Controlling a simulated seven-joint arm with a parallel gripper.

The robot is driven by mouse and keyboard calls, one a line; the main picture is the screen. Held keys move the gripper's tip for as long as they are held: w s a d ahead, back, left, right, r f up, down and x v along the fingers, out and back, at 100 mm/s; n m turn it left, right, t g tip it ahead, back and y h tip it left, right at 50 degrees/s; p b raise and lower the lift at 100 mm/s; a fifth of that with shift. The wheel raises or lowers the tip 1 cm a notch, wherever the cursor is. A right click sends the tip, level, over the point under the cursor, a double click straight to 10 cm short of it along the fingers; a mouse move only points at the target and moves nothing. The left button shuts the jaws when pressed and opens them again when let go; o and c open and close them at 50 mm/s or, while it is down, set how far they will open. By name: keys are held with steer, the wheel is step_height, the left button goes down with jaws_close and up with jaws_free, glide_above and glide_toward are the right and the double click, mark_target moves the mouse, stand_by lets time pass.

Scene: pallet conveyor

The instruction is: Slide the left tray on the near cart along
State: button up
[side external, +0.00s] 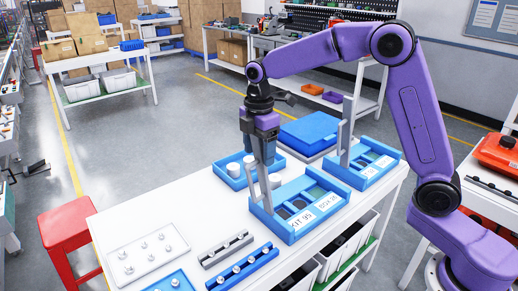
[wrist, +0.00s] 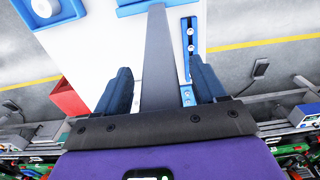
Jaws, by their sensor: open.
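The left tray (side external: 288,235) is a blue kit tray with white labels on its front and dark compartments. It stands on the near cart's white top (side external: 205,185), with a grey upright handle (side external: 264,188) at its left end. My gripper (side external: 264,158) points down over that handle. In the wrist view the grey handle (wrist: 157,45) runs between my two open fingers (wrist: 160,70), with gaps visible on both sides. Whether a finger touches it lower down I cannot tell. A second, similar blue tray (side external: 378,178) with its own upright stands behind to the right.
A blue bin with white cylinders (side external: 234,170) sits close behind my gripper. A grey rail (side external: 228,250) and a blue rail (side external: 243,268) with pegs lie to the left of the tray, beside a white peg plate (side external: 140,257). A red stool (side external: 66,228) stands at the cart's left.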

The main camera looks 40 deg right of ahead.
jaws_close()
steer(key=s, duration=0.8)
stand_by(0.5)
steer(key=shift+o, duration=0.4)
jaws_free()
step_height(320, 180, up, 18)
steer(key=shift+f, duration=0.25)
stand_by(0.6)
